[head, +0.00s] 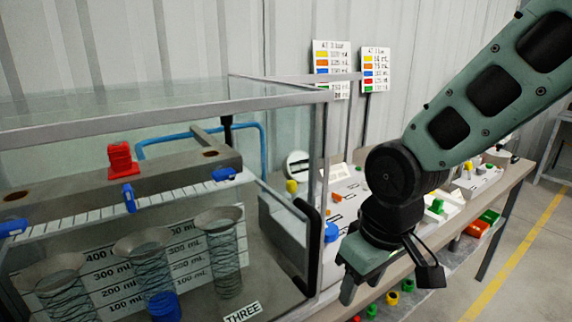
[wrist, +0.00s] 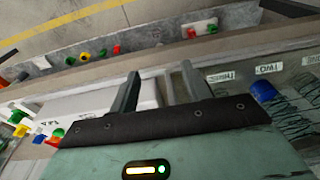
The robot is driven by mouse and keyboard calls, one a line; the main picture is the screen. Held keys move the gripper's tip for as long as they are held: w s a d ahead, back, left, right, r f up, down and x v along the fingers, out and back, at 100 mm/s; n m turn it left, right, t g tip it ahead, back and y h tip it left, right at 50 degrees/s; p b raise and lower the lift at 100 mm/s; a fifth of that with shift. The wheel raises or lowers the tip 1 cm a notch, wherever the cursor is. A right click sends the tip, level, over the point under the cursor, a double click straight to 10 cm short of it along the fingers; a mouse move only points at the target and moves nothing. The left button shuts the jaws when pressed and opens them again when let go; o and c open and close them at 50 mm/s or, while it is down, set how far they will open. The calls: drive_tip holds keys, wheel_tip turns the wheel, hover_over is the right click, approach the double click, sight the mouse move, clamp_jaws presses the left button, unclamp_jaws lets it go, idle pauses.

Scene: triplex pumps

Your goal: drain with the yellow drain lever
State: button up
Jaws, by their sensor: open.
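My gripper (head: 358,284) is in front of the bench, beside the right end of the glass-walled tank. In the wrist view its two fingers (wrist: 160,76) are apart with nothing between them. A small yellow knob (head: 292,186) stands on the control panel to the upper left of my gripper, apart from it. I cannot tell whether this is the yellow drain lever. Another yellow part (wrist: 17,116) shows at the left edge of the wrist view. Part of the panel is hidden behind my arm.
The glass tank (head: 165,123) holds spring-like measuring columns, a blue cylinder (head: 163,306) and a red block (head: 121,159). A black handle (head: 312,245) is at its right end. A blue knob (head: 331,232) is near my gripper. Coloured knobs line a lower shelf. The floor at right is clear.

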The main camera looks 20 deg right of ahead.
drive_tip(key=w+d+r+m+t+p, duration=0.1)
drive_tip(key=w+d+r+p, duration=0.2)
drive_tip(key=w+r+p, duration=0.4)
drive_tip(key=w+d+r+m+t+p, duration=0.1)
drive_tip(key=w+d+r+m+p, duration=0.15)
drive_tip(key=w+r+p, duration=0.4)
drive_tip(key=w+a+r+n+t+p, duration=0.1)
drive_tip(key=w+a, duration=0.2)
drive_tip(key=w, duration=0.4)
drive_tip(key=w+a+n+p, duration=0.1)
drive_tip(key=w+a, duration=0.2)
drive_tip(key=w, duration=0.4)
drive_tip(key=shift+m, duration=0.25)
drive_tip(key=p+x, duration=0.5)
drive_tip(key=x, duration=1.2)
drive_tip(key=shift+d, duration=0.1)
drive_tip(key=shift+c, duration=0.3)
clamp_jaws()
